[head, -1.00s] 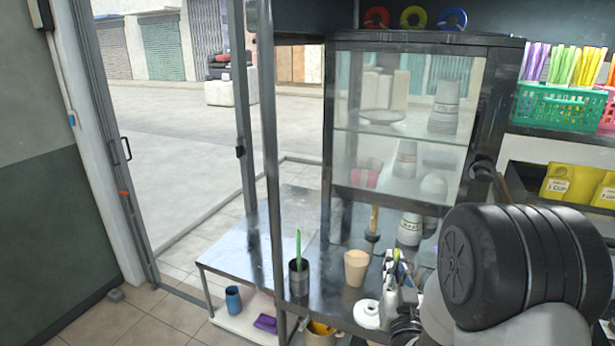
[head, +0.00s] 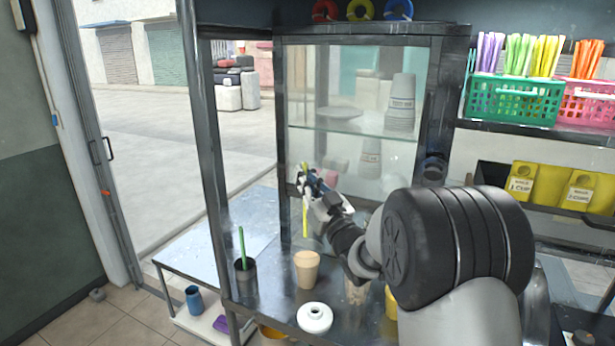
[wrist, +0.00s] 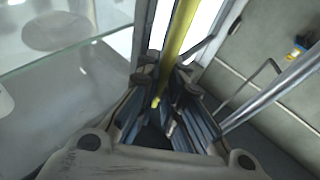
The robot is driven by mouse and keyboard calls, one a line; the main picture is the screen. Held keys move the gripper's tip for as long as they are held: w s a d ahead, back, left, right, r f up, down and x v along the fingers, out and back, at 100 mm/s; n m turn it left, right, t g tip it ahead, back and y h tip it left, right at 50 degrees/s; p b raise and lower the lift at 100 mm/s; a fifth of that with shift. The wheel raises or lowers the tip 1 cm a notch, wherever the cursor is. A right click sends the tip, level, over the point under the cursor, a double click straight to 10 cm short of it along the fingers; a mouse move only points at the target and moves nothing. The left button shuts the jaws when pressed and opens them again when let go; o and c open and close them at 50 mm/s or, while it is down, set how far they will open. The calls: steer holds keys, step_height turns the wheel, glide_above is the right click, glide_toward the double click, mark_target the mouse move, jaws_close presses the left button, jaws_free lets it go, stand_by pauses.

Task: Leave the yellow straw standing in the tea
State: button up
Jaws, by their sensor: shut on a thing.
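My gripper (head: 306,182) is raised in front of the glass cabinet, above the counter. It is shut on a yellow straw (head: 305,222), which hangs nearly upright. In the wrist view the straw (wrist: 180,32) runs between the fingertips (wrist: 168,78). A tan cup (head: 306,272) stands upright on the counter, below the gripper and apart from the straw. I cannot tell whether it holds the tea. A dark cup (head: 246,280) with a green straw (head: 241,244) standing in it is to its left.
A white ring-shaped object (head: 315,318) lies in front of the tan cup. The glass cabinet (head: 370,190) stands behind. A blue cup (head: 194,301) is on a low shelf at left. A green basket of straws (head: 515,100) sits on the upper right shelf.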

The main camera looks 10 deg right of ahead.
steer(key=shift+w+d+f+b, duration=0.15)
steer(key=shift+f+b, duration=0.25)
steer(key=shift+f, duration=0.2)
steer(key=shift+w+d+f+b, duration=0.15)
steer(key=shift+f+b, duration=0.2)
steer(key=shift+f, duration=0.25)
steer(key=shift+w+f+b, duration=0.15)
steer(key=shift+f+b, duration=0.25)
steer(key=shift+f, duration=0.2)
steer(key=shift+b, duration=0.45)
step_height(320, 180, down, 13)
steer(key=b, duration=0.2)
steer(key=shift+r, duration=0.2)
stand_by(1.5)
steer(key=o, duration=0.7)
